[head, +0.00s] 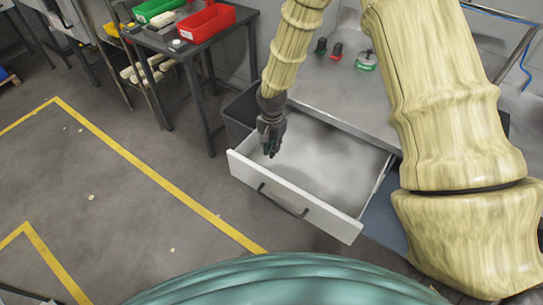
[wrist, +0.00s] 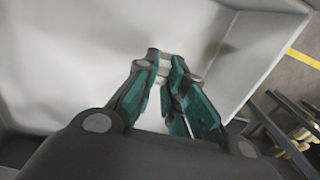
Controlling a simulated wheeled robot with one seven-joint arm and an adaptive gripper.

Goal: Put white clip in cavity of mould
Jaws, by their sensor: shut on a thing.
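In the head view the clip cannot be made out. The drawer's pale inside fills much of the wrist view. I cannot make out a mould with a cavity in either view.
A grey worktop (head: 330,93) behind the drawer holds small green and red-and-black items (head: 366,61). A dark table at the upper left carries a red bin (head: 207,22) and a green bin (head: 155,9). Yellow lines mark the open floor at left.

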